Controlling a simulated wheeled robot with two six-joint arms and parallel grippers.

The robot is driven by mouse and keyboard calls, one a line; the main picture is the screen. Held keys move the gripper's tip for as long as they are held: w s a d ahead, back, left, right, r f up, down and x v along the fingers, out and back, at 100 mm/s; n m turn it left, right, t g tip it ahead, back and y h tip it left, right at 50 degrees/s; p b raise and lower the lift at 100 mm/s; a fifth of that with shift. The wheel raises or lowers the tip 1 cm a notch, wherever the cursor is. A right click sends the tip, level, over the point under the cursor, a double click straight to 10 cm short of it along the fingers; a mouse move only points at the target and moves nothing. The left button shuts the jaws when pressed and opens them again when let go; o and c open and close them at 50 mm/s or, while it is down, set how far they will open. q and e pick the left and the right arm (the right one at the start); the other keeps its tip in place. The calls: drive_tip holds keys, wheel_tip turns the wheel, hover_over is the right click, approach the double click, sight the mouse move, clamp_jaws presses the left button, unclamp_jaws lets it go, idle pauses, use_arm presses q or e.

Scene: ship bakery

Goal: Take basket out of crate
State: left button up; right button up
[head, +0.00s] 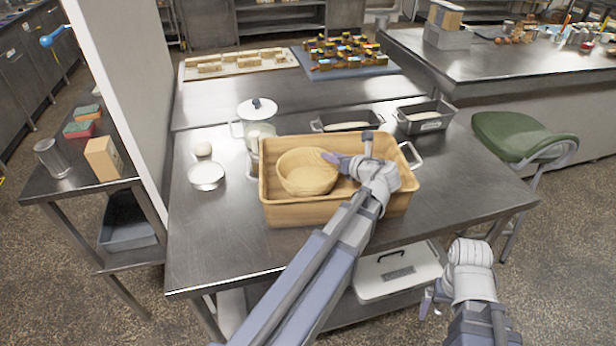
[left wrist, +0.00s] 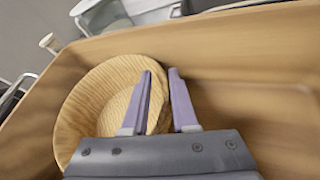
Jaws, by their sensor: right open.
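The basket (head: 305,178) is a round, light woven bowl inside the left part of the tan rectangular crate (head: 335,212) on the steel table. My left gripper (head: 340,160) reaches into the crate at the basket's right side. In the left wrist view the basket (left wrist: 85,110) lies left of the fingers, with the crate wall (left wrist: 230,45) behind. The fingers (left wrist: 160,72) straddle the basket's rim, one inside and one outside. A gap shows between them; whether they grip the wall is unclear. My right gripper (head: 433,300) is open and empty, low beyond the table's front right edge.
A lidded white pot (head: 258,120) stands behind the crate, and two dark loaf tins (head: 425,117) stand back right. A white bowl (head: 206,176) is left. A green chair (head: 520,138) stands right of the table. The table's front left is clear.

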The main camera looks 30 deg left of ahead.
use_arm(q)
clamp_jaws()
idle(1.0)
